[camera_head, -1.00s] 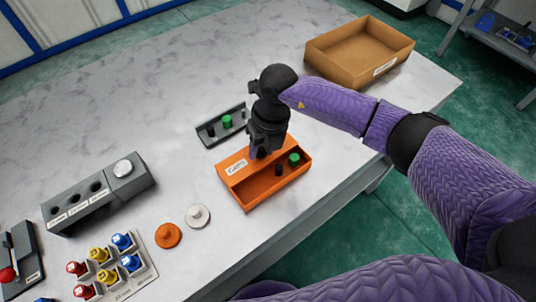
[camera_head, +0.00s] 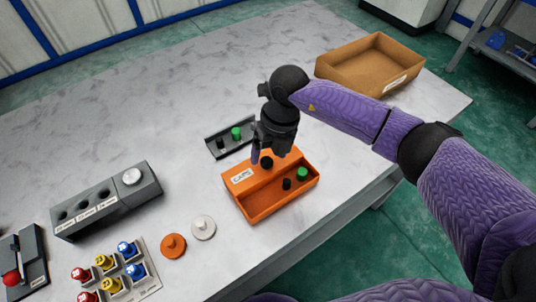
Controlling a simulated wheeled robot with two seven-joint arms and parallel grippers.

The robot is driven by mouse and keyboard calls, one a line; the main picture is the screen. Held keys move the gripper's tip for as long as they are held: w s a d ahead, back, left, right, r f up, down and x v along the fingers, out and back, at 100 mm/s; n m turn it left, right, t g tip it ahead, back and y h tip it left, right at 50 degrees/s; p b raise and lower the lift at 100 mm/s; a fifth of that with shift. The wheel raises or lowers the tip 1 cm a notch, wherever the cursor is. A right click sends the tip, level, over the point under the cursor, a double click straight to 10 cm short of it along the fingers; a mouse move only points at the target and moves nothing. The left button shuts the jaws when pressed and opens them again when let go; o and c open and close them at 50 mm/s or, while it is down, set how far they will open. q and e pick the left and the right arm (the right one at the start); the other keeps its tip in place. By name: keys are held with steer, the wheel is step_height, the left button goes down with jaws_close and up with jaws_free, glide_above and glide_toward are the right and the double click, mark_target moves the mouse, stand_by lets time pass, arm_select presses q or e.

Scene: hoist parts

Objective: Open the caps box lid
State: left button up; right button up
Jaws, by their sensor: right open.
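The orange caps box (camera_head: 271,202) sits near the front edge of the table. Its lid (camera_head: 243,178), labelled CAPS, covers the back part, and the front part is uncovered. A black cap (camera_head: 287,184) and a green cap (camera_head: 302,174) show inside. A dark knob (camera_head: 267,162) stands on the lid, partly under my right gripper. My right gripper (camera_head: 267,152) is open, pointing down just above the knob; whether it touches cannot be told. My left gripper is not in view.
A dark tray (camera_head: 216,151) with a green part lies behind the box. A grey block with holes (camera_head: 107,202), orange disc (camera_head: 173,246), white disc (camera_head: 203,228) and colored parts (camera_head: 110,284) are left. A brown bin (camera_head: 345,73) stands back right. The back-left table is clear.

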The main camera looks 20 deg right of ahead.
mark_target(276, 165)
step_height(276, 165, up, 8)
steer(key=d+p, duration=0.1)
steer(key=shift+d+f, duration=0.15)
steer(key=shift+d, duration=0.1)
steer(key=shift+w, duration=0.1)
